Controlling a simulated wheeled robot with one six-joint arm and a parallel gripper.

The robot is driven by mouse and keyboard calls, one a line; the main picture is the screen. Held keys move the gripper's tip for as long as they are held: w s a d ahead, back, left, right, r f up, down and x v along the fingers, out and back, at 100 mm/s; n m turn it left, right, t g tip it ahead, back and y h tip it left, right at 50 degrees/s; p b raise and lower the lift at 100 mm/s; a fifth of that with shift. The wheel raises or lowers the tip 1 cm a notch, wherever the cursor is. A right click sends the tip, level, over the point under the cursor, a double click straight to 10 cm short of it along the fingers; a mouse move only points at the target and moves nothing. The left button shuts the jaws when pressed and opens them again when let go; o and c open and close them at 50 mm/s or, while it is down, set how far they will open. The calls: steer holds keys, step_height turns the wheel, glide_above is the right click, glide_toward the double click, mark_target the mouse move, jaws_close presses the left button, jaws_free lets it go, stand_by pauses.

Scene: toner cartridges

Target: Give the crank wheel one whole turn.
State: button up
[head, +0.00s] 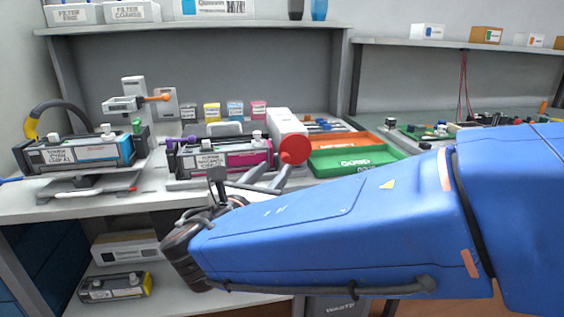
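A round red disc (293,149) faces me at the right end of the magenta-marked cartridge unit (222,157), in front of a white block (286,122). It is the only wheel-like part I can make out; I cannot tell if it is the crank wheel. No crank handle shows clearly on it. My gripper (217,180) is at the end of my blue arm, in front of that cartridge unit and to the left of and below the disc.
Another cartridge (80,153) sits on a stand at the left, with an orange-knobbed device (135,102) behind. Orange (340,143) and green (355,160) trays lie right of the disc. Several small coloured boxes stand behind. A yellow-ended cartridge (115,287) lies on the lower shelf.

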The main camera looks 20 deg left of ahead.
mark_target(283, 160)
steer(key=shift+w+d, duration=0.15)
steer(key=shift+w, duration=3)
jaws_close()
